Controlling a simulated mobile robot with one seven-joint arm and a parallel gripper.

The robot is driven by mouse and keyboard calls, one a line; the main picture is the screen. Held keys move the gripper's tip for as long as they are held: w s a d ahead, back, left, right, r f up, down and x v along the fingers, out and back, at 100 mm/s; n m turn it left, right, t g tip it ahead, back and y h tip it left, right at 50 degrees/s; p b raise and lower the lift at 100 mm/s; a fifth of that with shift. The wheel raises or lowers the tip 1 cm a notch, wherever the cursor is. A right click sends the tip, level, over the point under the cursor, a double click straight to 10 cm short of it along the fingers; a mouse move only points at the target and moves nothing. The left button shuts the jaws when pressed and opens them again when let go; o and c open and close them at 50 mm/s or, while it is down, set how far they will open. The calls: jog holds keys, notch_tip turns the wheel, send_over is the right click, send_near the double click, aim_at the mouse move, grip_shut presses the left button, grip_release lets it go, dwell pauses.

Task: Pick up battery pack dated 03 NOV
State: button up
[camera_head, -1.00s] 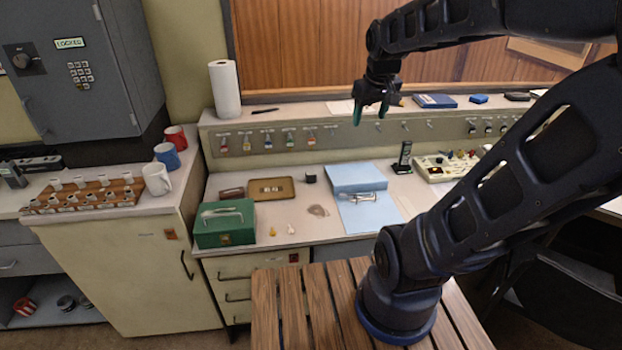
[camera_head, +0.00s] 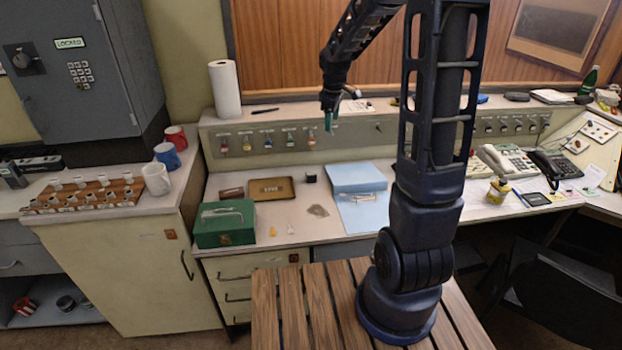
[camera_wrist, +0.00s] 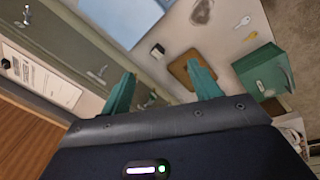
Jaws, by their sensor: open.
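My gripper (camera_head: 330,116) hangs in the air near the front of the raised shelf, above the desk. In the wrist view its two teal fingers (camera_wrist: 162,84) are spread apart with nothing between them. I cannot make out any battery pack marked 03 NOV; no such date is readable. A small black block (camera_head: 311,177) stands on the desk and shows in the wrist view (camera_wrist: 157,50), but I cannot tell what it is. A brown tray (camera_head: 283,194) lies beside it with small items that I cannot identify. My arm hides part of the desk.
Tagged keys (camera_head: 245,144) hang on the shelf's front. Mugs (camera_head: 157,179) and a wooden rack (camera_head: 88,205) are on the left cabinet. Telephones (camera_head: 556,166) stand at right.

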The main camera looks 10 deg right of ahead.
jog(key=w+a+f+n+g, duration=0.1)
jog(key=w+a+f+n, duration=0.25)
jog(key=w+f, duration=0.6)
jog(key=n, duration=0.4)
send_near(311, 173)
jog(key=shift+m+g, duration=0.25)
jog(key=shift+g, duration=0.15)
jog(key=f, duration=0.6)
jog(key=shift+w+a, duration=0.1)
jog(key=shift+w, duration=0.3)
jog(key=shift+f, duration=2.6)
jog(key=c, duration=1.1)
jog(key=shift+c, duration=0.2)
jog(key=shift+r, duration=0.2)
